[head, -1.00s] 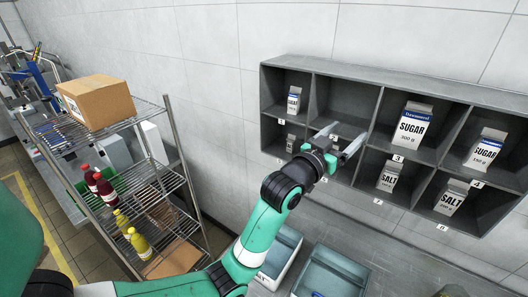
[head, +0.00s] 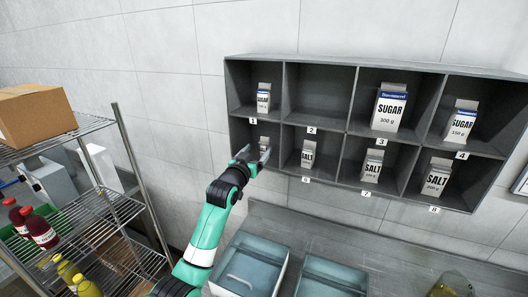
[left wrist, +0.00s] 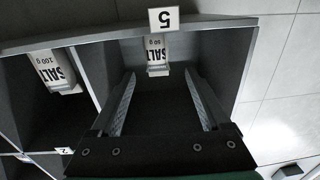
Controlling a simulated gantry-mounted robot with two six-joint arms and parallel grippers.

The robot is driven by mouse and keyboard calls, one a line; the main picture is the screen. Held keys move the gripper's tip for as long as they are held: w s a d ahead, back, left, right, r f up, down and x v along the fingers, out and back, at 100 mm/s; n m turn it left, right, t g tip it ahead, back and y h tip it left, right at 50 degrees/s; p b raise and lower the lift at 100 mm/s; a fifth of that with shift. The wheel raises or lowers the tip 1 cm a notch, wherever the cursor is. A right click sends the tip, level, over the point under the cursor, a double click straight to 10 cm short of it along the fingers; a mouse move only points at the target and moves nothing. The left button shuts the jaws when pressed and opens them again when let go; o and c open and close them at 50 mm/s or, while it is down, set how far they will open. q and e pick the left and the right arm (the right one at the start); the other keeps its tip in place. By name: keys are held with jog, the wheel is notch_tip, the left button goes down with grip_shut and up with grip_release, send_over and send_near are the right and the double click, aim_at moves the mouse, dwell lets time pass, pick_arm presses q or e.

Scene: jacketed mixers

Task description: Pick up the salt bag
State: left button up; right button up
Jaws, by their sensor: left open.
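A small salt bag (head: 264,143) stands in the lower left compartment of the grey shelf, partly hidden by my gripper. In the left wrist view the salt bag (left wrist: 157,52) appears upside down, marked 50 g, behind the label 5. My left gripper (head: 256,158) is open in front of that compartment. In the left wrist view its two fingers (left wrist: 159,75) are spread, one on each side of the bag, with nothing between them touching it. More salt bags stand in compartment 6 (head: 308,154), compartment 7 (head: 372,166) and compartment 8 (head: 436,178).
Sugar bags stand in upper compartments 1 (head: 263,98), 3 (head: 389,108) and 4 (head: 460,122); compartment 2 (head: 318,92) is empty. Compartment walls flank the gripper. Bluish bins (head: 250,262) sit below. A wire rack (head: 92,205) with bottles and a cardboard box stands left.

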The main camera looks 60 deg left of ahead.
aim_at(263, 144)
pick_arm(q)
jog(key=shift+b+x, duration=0.35)
jog(key=shift+x, duration=2.55)
jog(key=shift+w+d, duration=0.1)
jog(key=shift+w, duration=0.05)
jog(key=shift+c, duration=0.2)
grip_shut()
jog(key=shift+r, duration=0.1)
